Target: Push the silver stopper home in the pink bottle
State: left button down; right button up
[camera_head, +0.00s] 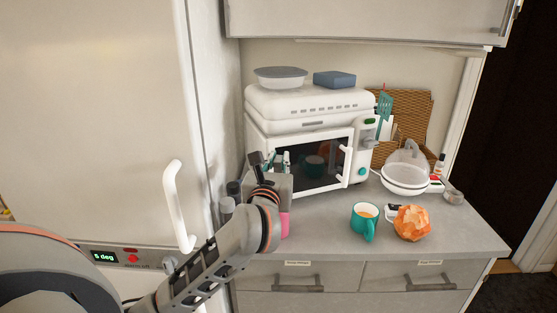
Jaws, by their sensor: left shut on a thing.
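The pink bottle (285,223) stands near the front left of the counter. Only a pink strip of its lower part shows, just right of my left wrist. My left gripper (279,192) is over the bottle. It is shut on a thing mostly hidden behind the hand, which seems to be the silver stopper. The stopper itself cannot be made out, so how deep it sits in the bottle's neck cannot be seen. My right gripper is not in view.
A white microwave (310,165) stands behind the gripper. A teal mug (364,223), an orange faceted object (412,223) and a white appliance with a clear dome (405,173) are to the right. A tall white door with a handle (175,205) is close on the left.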

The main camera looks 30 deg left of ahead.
pick_arm(q)
jog(key=shift+f, duration=0.3)
jog(key=shift+f+b, duration=0.35)
jog(key=shift+b, duration=0.1)
jog(key=shift+f+b, duration=0.95)
jog(key=shift+f, duration=0.5)
jog(key=c, duration=1.9)
grip_release()
jog(key=o, duration=0.6)
